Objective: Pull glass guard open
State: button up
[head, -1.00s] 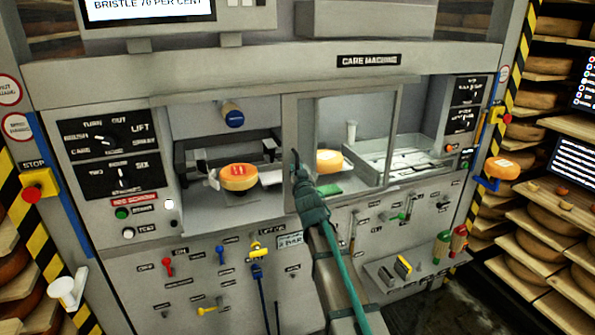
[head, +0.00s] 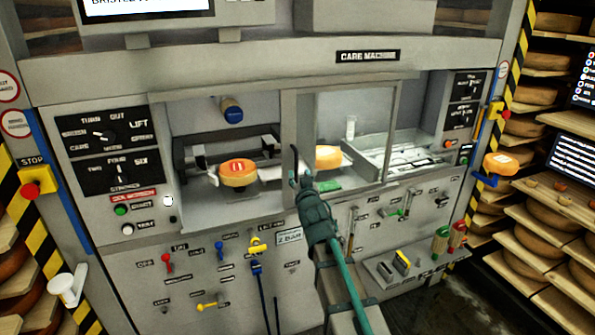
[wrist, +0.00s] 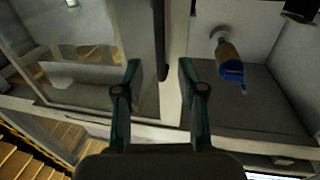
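The glass guard (head: 350,112) is a framed clear pane over the right part of the care machine's opening. The left part of the opening is uncovered. A dark upright handle (head: 293,162) is on the guard's left frame post; it also shows in the wrist view (wrist: 160,42). My gripper (head: 302,182) is in front of this post, by the handle's lower end. In the wrist view, my gripper (wrist: 160,70) is open, with the handle's end between or just beyond its fingertips. I cannot tell whether they touch it.
A cheese wheel (head: 238,172) sits in the uncovered left bay. Another cheese (head: 328,157) is behind the glass. A blue-ended cylinder (head: 232,112) hangs at the bay's back. Knobs, levers and a brush shelf (head: 410,268) line the front panel below.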

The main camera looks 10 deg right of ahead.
jog(key=s, duration=0.4)
jog(key=shift+s+d, duration=0.15)
jog(key=shift+s, duration=0.2)
jog(key=s+d+f+g+h, duration=0.1)
jog(key=s+f+g, duration=0.4)
jog(key=f, duration=0.8)
jog(key=s+d+f+g, duration=0.2)
jog(key=s+f+g, duration=0.35)
jog(key=f, duration=0.75)
jog(key=s+d+f+g+h, duration=0.1)
jog(key=s+f+g, duration=0.2)
jog(key=s+f, duration=0.75)
jog(key=s+f+g, duration=0.3)
jog(key=s+f, duration=0.5)
jog(key=s, duration=0.4)
jog(key=s+d+f+g, duration=0.1)
jog(key=s+f+g, duration=0.3)
jog(key=s+f, duration=0.4)
jog(key=s+d+f+g+y, duration=0.1)
jog(key=s+f+g, duration=0.3)
jog(key=s, duration=1.3)
notch_tip(320, 180, down, 5)
jog(key=shift+r+m+b, duration=0.15)
jog(key=shift+m+b, duration=0.15)
jog(key=shift+b, duration=0.15)
